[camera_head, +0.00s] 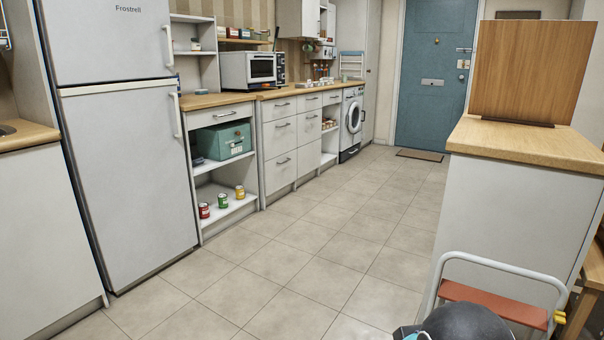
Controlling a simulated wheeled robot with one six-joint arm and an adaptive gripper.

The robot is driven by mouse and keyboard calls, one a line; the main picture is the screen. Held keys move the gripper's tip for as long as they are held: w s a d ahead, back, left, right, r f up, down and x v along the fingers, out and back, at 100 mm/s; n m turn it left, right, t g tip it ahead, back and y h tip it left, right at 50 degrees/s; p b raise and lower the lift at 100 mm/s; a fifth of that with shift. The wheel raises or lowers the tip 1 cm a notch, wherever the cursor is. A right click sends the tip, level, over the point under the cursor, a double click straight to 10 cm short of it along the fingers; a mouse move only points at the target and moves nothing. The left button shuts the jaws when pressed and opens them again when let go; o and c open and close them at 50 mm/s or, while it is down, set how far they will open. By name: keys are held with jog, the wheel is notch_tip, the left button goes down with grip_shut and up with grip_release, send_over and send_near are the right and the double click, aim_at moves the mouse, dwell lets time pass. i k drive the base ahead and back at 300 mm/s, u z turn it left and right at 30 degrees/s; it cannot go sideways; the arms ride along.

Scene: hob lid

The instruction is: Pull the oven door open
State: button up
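No built-in oven door clearly shows in this view. A white box-shaped appliance with a dark window (249,70) stands on the left worktop; it looks like a microwave, and I cannot tell whether it is an oven. Its front looks shut. An upright wooden panel (530,70), perhaps the hob lid, stands on the right-hand counter (545,142). The counter's plain white near side (510,215) faces me; any front facing elsewhere is hidden. My gripper is not in view. A dark rounded part at the bottom edge appears to be my arm.
A red step stool with a white rail (495,302) stands against the right counter, close to my arm. A tall fridge (130,170) and cabinets line the left. Cans (222,201) sit on a low shelf. The tiled floor between (310,240) is clear towards the blue door (432,80).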

aim_at(249, 57)
jog(key=i, duration=4.4)
jog(key=z, duration=1.15)
jog(key=i, duration=2.2)
jog(key=u, duration=1.45)
